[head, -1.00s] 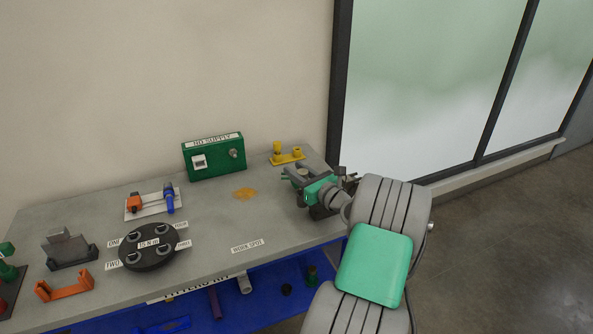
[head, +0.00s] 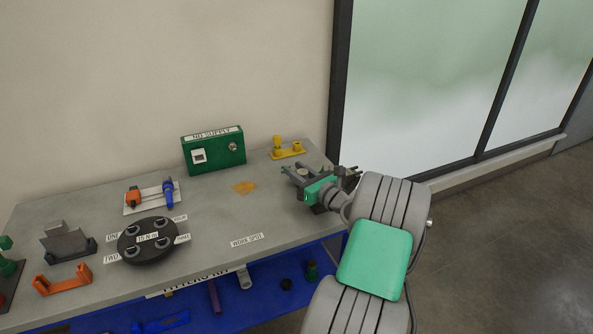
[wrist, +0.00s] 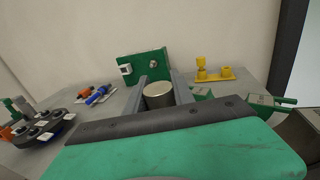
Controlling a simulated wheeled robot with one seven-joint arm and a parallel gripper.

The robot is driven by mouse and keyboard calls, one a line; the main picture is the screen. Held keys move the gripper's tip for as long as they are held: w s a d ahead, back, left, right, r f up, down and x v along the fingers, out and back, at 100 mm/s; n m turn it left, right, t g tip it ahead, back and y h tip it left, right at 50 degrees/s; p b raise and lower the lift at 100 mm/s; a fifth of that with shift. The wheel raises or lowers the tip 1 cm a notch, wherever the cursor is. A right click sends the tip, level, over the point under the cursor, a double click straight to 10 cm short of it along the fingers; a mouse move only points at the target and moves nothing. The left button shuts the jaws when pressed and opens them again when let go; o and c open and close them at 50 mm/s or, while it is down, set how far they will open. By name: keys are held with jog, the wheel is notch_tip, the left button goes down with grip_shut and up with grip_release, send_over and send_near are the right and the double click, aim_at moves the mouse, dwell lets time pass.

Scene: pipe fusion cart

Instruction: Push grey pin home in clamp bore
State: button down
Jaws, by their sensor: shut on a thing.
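The grey pin (wrist: 159,95) is a short, wide cylinder with a pale flat top, upright between my two fingers in the wrist view. My gripper (wrist: 158,88) is shut on it. In the head view my gripper (head: 301,171) is over the right end of the bench, and the pin's top shows small between the fingers. The clamp is mostly hidden behind my gripper and wrist; green parts with handles (wrist: 272,100) at the right of the wrist view may belong to it. The bore is not visible, so I cannot tell how the pin stands to it.
A green supply box (head: 214,150) and a yellow stand (head: 287,149) are at the back of the bench (head: 215,222). A dark round turntable (head: 147,241), a white tray with orange and blue parts, and an orange bracket (head: 62,280) are left. The middle is mostly clear.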

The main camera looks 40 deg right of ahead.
jog(key=shift+f+b, duration=0.35)
jog(key=shift+f, duration=0.3)
jog(key=c, duration=1)
grip_release()
jog(key=shift+s, duration=0.1)
jog(key=s, duration=0.7)
jog(key=shift+s+b, duration=0.3)
jog(key=shift+b, duration=0.15)
jog(key=shift+a, duration=0.1)
